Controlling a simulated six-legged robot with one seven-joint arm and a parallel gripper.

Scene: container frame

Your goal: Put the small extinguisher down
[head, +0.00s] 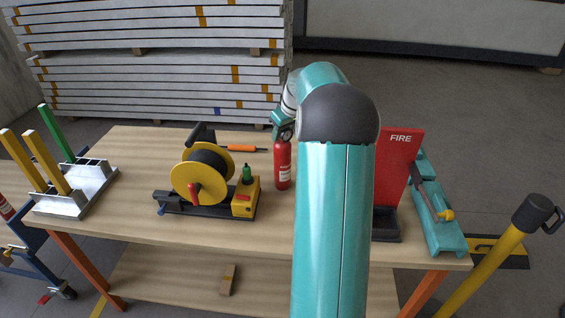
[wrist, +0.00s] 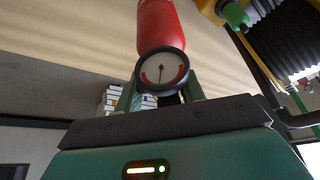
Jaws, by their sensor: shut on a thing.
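The small extinguisher (head: 283,163) is a red cylinder with a dark top, upright at the table's middle in the head view. Its red body (wrist: 162,25) and round pressure gauge (wrist: 161,71) fill the top middle of the wrist view. My gripper (head: 283,128) is shut on the extinguisher at its top, partly hidden behind my arm. The extinguisher's base appears at or very near the wooden table (head: 130,232); I cannot tell whether it touches. A red FIRE stand (head: 398,160) with a dark base is to the right, partly hidden by my arm.
A yellow cable reel (head: 203,175) stands just left of the extinguisher, with an orange-handled screwdriver (head: 241,148) behind it. A metal rack (head: 75,190) with coloured bars is at the far left. A teal tool (head: 434,215) lies at the right end.

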